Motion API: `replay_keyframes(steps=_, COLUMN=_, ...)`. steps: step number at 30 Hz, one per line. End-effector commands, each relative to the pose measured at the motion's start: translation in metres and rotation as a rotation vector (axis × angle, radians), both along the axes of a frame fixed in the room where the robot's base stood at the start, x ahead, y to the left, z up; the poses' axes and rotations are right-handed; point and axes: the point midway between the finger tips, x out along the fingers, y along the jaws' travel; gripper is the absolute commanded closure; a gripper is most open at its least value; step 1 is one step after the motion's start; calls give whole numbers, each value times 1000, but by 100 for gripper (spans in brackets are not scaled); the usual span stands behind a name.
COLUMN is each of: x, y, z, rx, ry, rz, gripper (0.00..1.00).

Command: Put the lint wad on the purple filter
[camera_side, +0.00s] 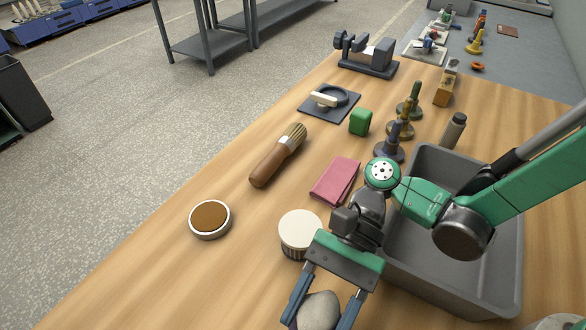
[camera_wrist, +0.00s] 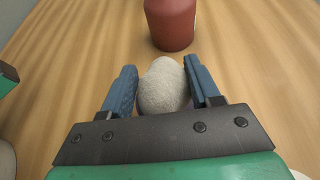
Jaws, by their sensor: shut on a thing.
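My gripper (camera_side: 316,312) is at the bottom of the side view, its blue fingers shut on a rounded, pale grey lint wad (camera_side: 318,311). The wrist view shows my gripper (camera_wrist: 160,68) with the wad (camera_wrist: 163,88) between its fingers, wood behind it. I cannot tell how high the wad is above the table. A round piece with a brown top and pale rim (camera_side: 210,218) lies left of my gripper. A cream-topped round piece with a ribbed side (camera_side: 300,232) stands just behind my gripper.
A dark red cylinder (camera_wrist: 170,22) stands beyond the wad in the wrist view. A grey bin (camera_side: 425,290) is right of my gripper. A pink cloth (camera_side: 336,181), a brush (camera_side: 278,156) and a green block (camera_side: 360,122) lie farther back. The table's left front is clear.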

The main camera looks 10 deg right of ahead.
Motion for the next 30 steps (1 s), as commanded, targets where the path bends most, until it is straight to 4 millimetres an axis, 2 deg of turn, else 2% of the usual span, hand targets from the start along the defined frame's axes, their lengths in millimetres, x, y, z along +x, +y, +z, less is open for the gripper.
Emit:
replay_keyframes(steps=12, x=0, y=0, z=-6, rx=0, ry=0, rz=0, gripper=93)
replay_keyframes(steps=13, x=0, y=0, z=-6, rx=0, ry=0, rz=0, gripper=39)
replay_keyframes(steps=15, x=0, y=0, z=-5, rx=0, ry=0, rz=0, gripper=19)
replay_keyframes(steps=16, x=0, y=0, z=-5, rx=0, ry=0, rz=0, gripper=12)
replay_keyframes(steps=27, x=0, y=0, z=-2, rx=0, ry=0, rz=0, gripper=12)
replay_keyframes(steps=30, x=11, y=-10, z=3, rx=0, ry=-1, rz=-5, gripper=12)
